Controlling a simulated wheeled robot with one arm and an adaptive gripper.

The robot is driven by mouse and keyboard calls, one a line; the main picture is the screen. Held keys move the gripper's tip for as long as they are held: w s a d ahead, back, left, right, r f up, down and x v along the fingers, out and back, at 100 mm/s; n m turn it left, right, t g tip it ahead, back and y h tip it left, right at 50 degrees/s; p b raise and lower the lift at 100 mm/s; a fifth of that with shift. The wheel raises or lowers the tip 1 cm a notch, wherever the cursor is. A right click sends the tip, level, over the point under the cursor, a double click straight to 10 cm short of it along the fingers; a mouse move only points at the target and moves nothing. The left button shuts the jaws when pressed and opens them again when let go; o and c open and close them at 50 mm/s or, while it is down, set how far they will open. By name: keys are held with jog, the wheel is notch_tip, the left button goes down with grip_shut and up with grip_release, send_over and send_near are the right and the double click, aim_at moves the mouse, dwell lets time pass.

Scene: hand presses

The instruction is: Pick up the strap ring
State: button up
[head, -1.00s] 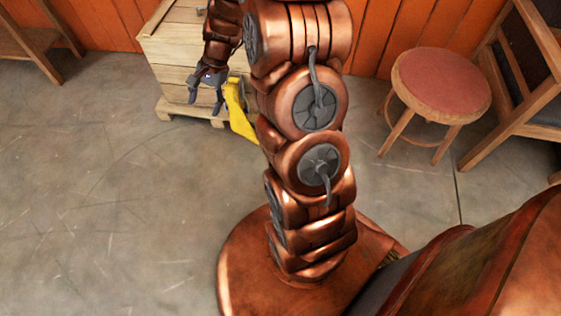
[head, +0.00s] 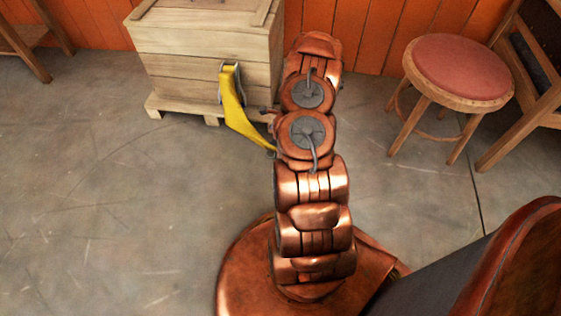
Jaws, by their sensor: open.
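The crate rests on a low pallet (head: 180,108) against an orange plank wall (head: 370,40). A round stool with a red seat (head: 462,68) and a wooden chair (head: 525,75) stand at the right. The concrete floor (head: 110,190) at the left is clear.

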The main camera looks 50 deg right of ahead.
jog(key=s+d+f, duration=0.1)
jog(key=f, duration=0.2)
jog(key=s+d+f+m+b, duration=0.1)
jog(key=f, duration=0.2)
jog(key=s+d+f+m+b, duration=0.1)
jog(key=s+d+f, duration=0.1)
jog(key=f, duration=0.1)
jog(key=shift+h, duration=0.3)
jog(key=shift+f, duration=0.3)
jog(key=shift+b+x, duration=0.5)
jog(key=shift+x, duration=0.55)
jog(key=shift+w+a+f+b, duration=0.3)
jog(key=shift+w+f+b, duration=0.45)
jog(key=shift+f, duration=0.3)
jog(key=shift+w+a+f+b, duration=0.25)
jog(key=shift+w+f+b, duration=0.45)
jog(key=shift+f, duration=0.35)
grip_shut()
